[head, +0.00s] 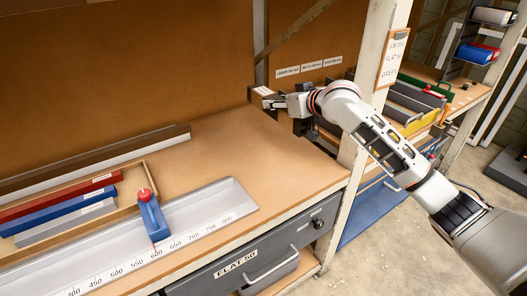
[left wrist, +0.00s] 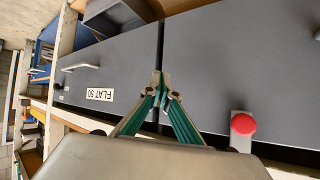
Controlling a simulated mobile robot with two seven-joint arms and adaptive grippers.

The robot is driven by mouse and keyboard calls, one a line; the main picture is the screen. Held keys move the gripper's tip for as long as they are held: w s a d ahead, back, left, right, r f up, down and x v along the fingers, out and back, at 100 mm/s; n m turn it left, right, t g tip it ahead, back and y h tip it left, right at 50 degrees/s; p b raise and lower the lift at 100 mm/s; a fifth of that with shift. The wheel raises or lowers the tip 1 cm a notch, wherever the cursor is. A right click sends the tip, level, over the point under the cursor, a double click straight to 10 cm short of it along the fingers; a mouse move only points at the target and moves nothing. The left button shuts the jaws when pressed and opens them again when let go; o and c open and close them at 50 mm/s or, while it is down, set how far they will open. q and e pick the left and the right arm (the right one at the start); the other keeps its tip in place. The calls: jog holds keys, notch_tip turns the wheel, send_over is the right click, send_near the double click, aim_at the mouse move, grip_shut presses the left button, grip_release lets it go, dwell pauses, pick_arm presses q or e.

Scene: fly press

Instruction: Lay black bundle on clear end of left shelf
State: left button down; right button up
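My right arm reaches in from the right in the head view. Its gripper (head: 276,102) is by the back right corner of the bench, against a small dark block with a pale label (head: 260,91). This may be the end of the black bundle, but I cannot be sure. The finger gap is too small to read. My left gripper (left wrist: 160,80) shows only in the left wrist view, its fingertips together with nothing between them, in front of grey drawers (left wrist: 210,65). I cannot make out which surface is the left shelf.
Red (head: 70,196), blue (head: 60,213) and grey (head: 65,224) bundles lie in a wooden tray at the left. A grey scale trough (head: 215,205) with a red-knobbed blue stop (head: 151,218) runs along the bench front. A white post (head: 372,105) stands beside my right arm. The bench's right part is clear.

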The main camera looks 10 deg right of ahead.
jog(key=shift+w+d, duration=0.2)
jog(key=shift+d, duration=0.05)
jog(key=shift+c, duration=0.2)
notch_tip(320, 180, down, 19)
jog(key=b, duration=0.3)
jog(key=shift+b, duration=0.35)
jog(key=shift+f, duration=0.2)
jog(key=shift+o, duration=0.2)
jog(key=shift+c, duration=0.2)
jog(key=o, duration=1.5)
jog(key=shift+f, duration=0.1)
jog(key=shift+s, duration=0.1)
